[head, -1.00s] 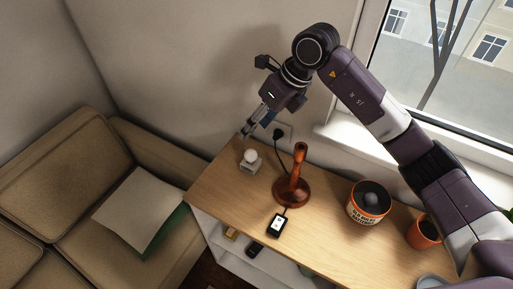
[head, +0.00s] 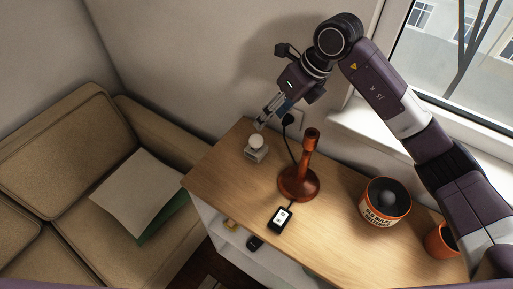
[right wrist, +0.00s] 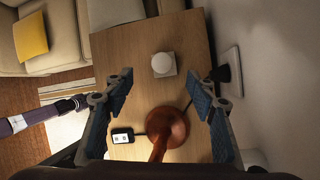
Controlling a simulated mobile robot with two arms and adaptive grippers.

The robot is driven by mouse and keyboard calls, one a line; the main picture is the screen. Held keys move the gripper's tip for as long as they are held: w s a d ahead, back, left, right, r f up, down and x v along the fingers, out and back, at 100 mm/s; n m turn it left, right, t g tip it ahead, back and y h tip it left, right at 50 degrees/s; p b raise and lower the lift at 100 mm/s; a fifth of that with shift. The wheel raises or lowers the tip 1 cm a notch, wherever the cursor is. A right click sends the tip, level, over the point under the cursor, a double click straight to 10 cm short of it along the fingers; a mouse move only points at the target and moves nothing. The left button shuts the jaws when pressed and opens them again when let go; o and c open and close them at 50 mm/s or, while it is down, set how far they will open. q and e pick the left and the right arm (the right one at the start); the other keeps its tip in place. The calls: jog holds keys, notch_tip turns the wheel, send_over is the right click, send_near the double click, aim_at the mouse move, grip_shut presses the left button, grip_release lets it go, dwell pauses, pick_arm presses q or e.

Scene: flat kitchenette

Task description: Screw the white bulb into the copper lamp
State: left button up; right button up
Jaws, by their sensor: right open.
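The white bulb (head: 256,141) stands upright in a small pale block holder (head: 257,154) near the table's far left end; it also shows in the right wrist view (right wrist: 162,62). The copper lamp (head: 299,182) stands upright to its right, with an empty-looking top and a black cord. My right gripper (head: 264,125) is open and empty, above and just behind the bulb. In the right wrist view its fingers (right wrist: 162,79) frame the bulb's holder from a distance, with the lamp base (right wrist: 168,127) nearer. A purple arm part of mine (right wrist: 45,115) shows at left there; its jaws are unclear.
An orange-and-black pot (head: 384,203) and an orange mug (head: 441,240) stand to the right. A wall socket with a plug (head: 289,119) is behind. A sofa is left.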

aim_at(260, 138)
pick_arm(q)
jog(key=f, duration=0.1)
jog(key=f+b, duration=0.1)
jog(key=w+f+b, duration=0.1)
jog(key=shift+d+f, duration=0.3)
pick_arm(e)
notch_tip(260, 138, down, 4)
jog(key=shift+r, duration=0.2)
jog(key=x, duration=0.2)
jog(key=shift+a+f, duration=0.15)
jog(key=shift+f, duration=0.1)
pick_arm(q)
jog(key=shift+r, duration=0.35)
